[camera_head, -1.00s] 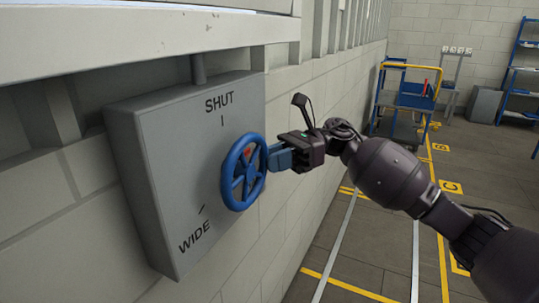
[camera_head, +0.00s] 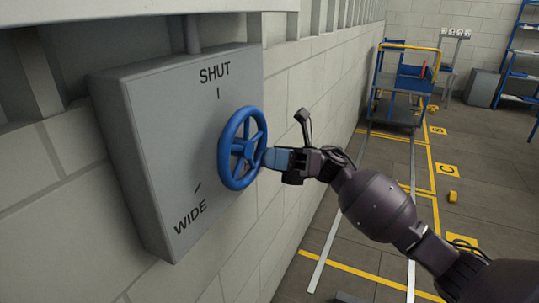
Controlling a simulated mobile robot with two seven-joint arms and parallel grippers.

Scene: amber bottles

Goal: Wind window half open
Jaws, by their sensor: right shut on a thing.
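A blue spoked handwheel (camera_head: 225,149) stands out from the front of a grey wall box (camera_head: 165,130). The box is lettered SHUT with a tick at the top and WIDE with a tick at the lower left. My right gripper (camera_head: 268,158) is shut on the handwheel's rim at its right side, slightly below hub height. Its blue fingers meet the rim, and the exact contact is partly hidden. No pointer on the wheel is clear to me. A rod rises from the box to the ledge above. My left gripper is not in view.
A pale ledge (camera_head: 100,30) and upright slats (camera_head: 345,12) run above the box. The block wall (camera_head: 290,110) is close behind my right gripper. A blue and yellow trolley (camera_head: 408,72) stands farther back. Floor right of the wall is mostly open, with a small yellow block (camera_head: 452,197).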

